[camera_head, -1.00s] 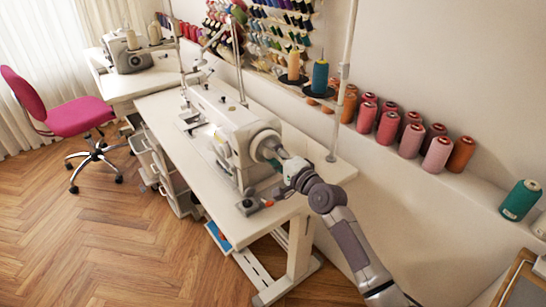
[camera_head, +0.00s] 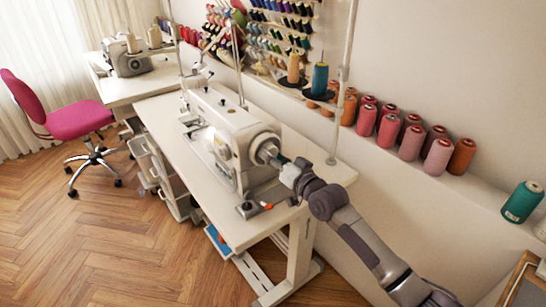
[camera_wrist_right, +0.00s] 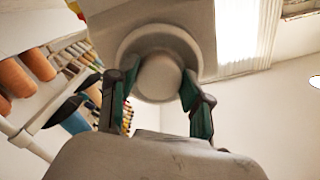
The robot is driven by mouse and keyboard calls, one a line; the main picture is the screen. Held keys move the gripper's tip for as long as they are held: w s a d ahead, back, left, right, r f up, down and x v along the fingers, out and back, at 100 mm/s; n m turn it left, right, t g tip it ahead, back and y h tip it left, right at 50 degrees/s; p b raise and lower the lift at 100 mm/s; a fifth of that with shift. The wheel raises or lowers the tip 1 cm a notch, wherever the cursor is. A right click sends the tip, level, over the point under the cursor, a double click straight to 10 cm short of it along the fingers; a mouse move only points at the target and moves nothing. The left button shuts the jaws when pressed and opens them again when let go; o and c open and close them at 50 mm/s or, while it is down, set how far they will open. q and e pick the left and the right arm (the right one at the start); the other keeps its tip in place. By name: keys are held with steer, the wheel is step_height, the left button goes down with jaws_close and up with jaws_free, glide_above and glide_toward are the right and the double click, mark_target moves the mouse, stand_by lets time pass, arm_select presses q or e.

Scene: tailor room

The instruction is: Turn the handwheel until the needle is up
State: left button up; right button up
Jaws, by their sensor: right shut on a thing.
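The white sewing machine (camera_head: 228,130) stands on a white table. Its round handwheel (camera_head: 265,148) is on the end facing me. In the right wrist view the handwheel (camera_wrist_right: 153,42) fills the upper middle, with a pale round hub (camera_wrist_right: 158,77) at its centre. My right gripper (camera_head: 277,161) is shut on the handwheel; in the right wrist view its dark green fingers (camera_wrist_right: 158,88) lie on both sides of the hub. The needle is too small to make out, so I cannot tell its height. My left gripper is not in view.
Thread cones (camera_head: 410,142) line the wall ledge right of my arm. A pink chair (camera_head: 80,122) stands on the open wooden floor at left.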

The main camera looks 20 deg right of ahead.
steer(key=shift+f+n+p, duration=0.2)
steer(key=shift+n+p, duration=0.15)
steer(key=shift+n, duration=1.85)
steer(key=o, duration=1.2)
steer(key=shift+c, duration=0.2)
steer(key=shift+r, duration=0.2)
step_height(320, 180, up, 10)
steer(key=shift+d+f, duration=0.1)
steer(key=shift+f, duration=0.05)
